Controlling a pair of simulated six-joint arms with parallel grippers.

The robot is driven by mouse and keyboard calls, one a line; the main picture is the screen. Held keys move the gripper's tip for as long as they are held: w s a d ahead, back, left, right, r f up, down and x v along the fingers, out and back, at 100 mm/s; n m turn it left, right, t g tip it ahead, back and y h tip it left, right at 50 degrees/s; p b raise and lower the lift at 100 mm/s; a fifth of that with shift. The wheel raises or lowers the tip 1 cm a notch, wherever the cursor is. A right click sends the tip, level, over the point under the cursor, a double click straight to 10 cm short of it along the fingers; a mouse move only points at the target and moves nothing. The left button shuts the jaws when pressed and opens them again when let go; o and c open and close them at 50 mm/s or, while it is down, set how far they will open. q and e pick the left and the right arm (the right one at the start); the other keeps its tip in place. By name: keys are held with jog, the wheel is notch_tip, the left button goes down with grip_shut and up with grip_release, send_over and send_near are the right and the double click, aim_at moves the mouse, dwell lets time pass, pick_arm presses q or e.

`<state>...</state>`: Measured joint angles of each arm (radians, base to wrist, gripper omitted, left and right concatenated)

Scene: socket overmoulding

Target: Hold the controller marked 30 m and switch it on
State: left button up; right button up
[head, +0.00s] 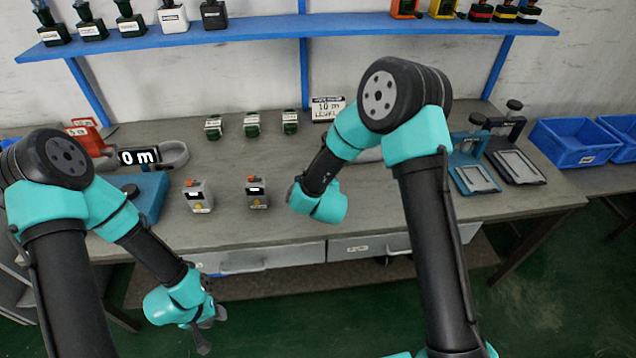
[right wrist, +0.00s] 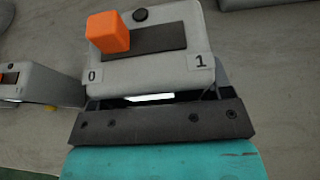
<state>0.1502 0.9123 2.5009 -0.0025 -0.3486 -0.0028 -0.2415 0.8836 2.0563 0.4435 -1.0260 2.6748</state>
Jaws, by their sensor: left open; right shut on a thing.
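My right gripper (right wrist: 152,97) is shut on a grey controller (right wrist: 190,72). In the right wrist view this controller has an orange switch knob (right wrist: 108,33) at the end marked 0; the other end is marked 1. No 30 m mark is readable on it. In the head view my right wrist hides the held controller. Two other grey controllers stand on the bench to its left, one nearer (head: 257,193) and one further left (head: 198,197). My left gripper (head: 212,326) is open and empty, in front of the bench's front edge.
A display (head: 139,157) reads 0 m at the left, behind a blue block (head: 150,190). Several green parts (head: 252,124) and a 10 m level sign (head: 328,108) stand at the back. Clamp-like fixtures (head: 515,160) and blue bins (head: 575,143) are at the right.

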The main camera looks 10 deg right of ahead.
jog(key=shift+w+d, duration=0.15)
jog(key=shift+w, duration=0.5)
jog(key=shift+w+d, duration=0.15)
jog(key=shift+w, duration=0.5)
jog(key=shift+f, duration=0.15)
jog(key=shift+f, duration=2.1)
jog(key=shift+f, duration=0.2)
